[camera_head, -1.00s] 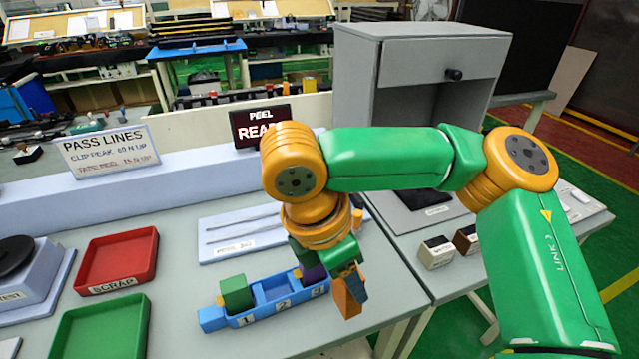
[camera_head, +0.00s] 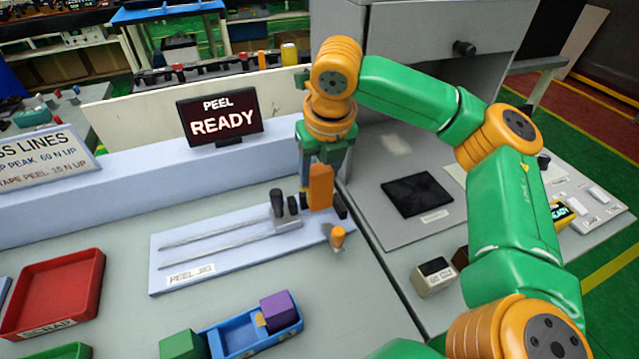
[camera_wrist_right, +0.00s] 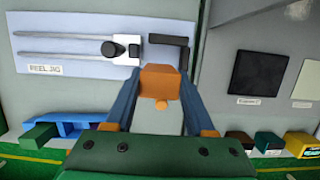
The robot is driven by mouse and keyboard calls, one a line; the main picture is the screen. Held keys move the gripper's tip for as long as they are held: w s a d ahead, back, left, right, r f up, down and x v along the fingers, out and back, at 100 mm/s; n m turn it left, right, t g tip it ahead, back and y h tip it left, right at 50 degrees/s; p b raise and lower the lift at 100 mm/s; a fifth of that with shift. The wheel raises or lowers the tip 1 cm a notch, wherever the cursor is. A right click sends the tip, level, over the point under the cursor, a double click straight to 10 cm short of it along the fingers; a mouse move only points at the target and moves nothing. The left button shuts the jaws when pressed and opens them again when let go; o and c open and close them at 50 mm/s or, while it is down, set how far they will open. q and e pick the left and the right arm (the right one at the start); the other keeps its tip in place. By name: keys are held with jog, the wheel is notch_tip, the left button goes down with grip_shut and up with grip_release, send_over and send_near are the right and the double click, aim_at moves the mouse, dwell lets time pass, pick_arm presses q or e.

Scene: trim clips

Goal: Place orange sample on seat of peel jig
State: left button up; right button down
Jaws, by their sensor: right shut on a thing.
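The orange sample (camera_head: 321,186) is an upright block between the fingers of my right gripper (camera_head: 318,178). In the right wrist view the right gripper (camera_wrist_right: 160,100) has its blue fingers on either side of the orange sample (camera_wrist_right: 161,78). The pale blue peel jig (camera_head: 215,272) lies on the table with two rails, a dark knobbed carriage and a black angled bracket (camera_wrist_right: 178,48) at its right end. The sample is close to this end, beside the bracket; I cannot tell whether it touches the jig. The seat is not clearly visible. My left gripper is not in view.
A blue numbered tray (camera_head: 240,334) with a purple block (camera_head: 279,311) and a green block (camera_head: 184,345) is at the front. A red scrap tray (camera_head: 55,293) is at left. The READY screen (camera_head: 220,119) stands behind the jig. A grey cabinet is at back right.

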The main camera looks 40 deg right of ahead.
jog(key=shift+w+d+x, duration=0.1)
jog(key=shift+d+x, duration=0.1)
jog(key=shift+x, duration=0.95)
jog(key=shift+w+d+x, duration=0.1)
jog(key=shift+d+x, duration=0.1)
jog(key=shift+x, duration=0.95)
jog(key=shift+w+d+x, duration=0.1)
jog(key=shift+d+x, duration=0.1)
jog(key=shift+x, duration=0.95)
jog(key=shift+r, duration=0.1)
jog(key=shift+c, duration=1.3)
grip_release()
jog(key=shift+p, duration=0.3)
jog(key=v, duration=1.2)
jog(key=shift+r, duration=0.1)
jog(key=shift+d, duration=0.1)
